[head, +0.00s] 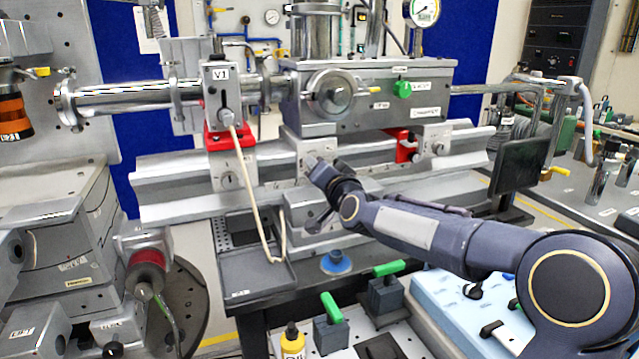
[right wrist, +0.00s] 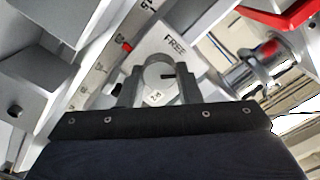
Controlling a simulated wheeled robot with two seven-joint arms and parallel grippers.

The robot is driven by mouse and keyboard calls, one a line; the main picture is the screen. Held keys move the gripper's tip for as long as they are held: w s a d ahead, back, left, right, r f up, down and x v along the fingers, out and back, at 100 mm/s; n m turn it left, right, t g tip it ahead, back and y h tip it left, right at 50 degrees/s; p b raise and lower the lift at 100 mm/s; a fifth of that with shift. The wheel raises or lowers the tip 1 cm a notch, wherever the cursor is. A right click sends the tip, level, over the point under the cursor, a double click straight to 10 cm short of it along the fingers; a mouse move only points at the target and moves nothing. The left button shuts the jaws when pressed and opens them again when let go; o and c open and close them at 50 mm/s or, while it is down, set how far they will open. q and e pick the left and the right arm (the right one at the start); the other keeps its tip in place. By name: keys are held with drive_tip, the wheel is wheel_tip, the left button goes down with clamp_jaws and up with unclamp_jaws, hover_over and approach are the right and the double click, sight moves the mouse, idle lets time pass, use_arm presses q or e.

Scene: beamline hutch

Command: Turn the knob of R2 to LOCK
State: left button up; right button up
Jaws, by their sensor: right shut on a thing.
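A round grey knob (right wrist: 157,72) with a short dark mark shows in the right wrist view. The mark points to the right in the picture. The word FREE stands on the plate (right wrist: 177,44) just above the knob. No LOCK lettering is visible. A small white tag (right wrist: 155,96) sits at the knob's lower side; its text is too small to read surely. My right gripper (right wrist: 160,82) is shut on the knob, one finger on each side. In the head view my right gripper (head: 319,170) reaches the rail carriage below the chamber and hides the knob. My left gripper is not in view.
A scaled rail (right wrist: 100,68) with a red marker (right wrist: 127,47) runs beside the knob. The chamber (head: 375,105) stands above my gripper. The V1 unit (head: 222,90) has a hanging cable (head: 258,200) at left. Green-handled clamps (head: 331,310) and a tray (head: 250,280) lie below.

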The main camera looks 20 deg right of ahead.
drive_tip(key=m+b, duration=0.1)
drive_tip(key=m, duration=0.1)
drive_tip(key=m+b, duration=0.2)
drive_tip(key=shift+f+m, duration=0.2)
drive_tip(key=shift+m, duration=0.1)
drive_tip(key=m+b, duration=0.2)
drive_tip(key=m, duration=0.2)
drive_tip(key=shift+m, duration=0.4)
drive_tip(key=o, duration=1)
drive_tip(key=shift+s+a+b, duration=0.2)
drive_tip(key=shift+s+b, duration=0.15)
drive_tip(key=shift+s, duration=3.6)
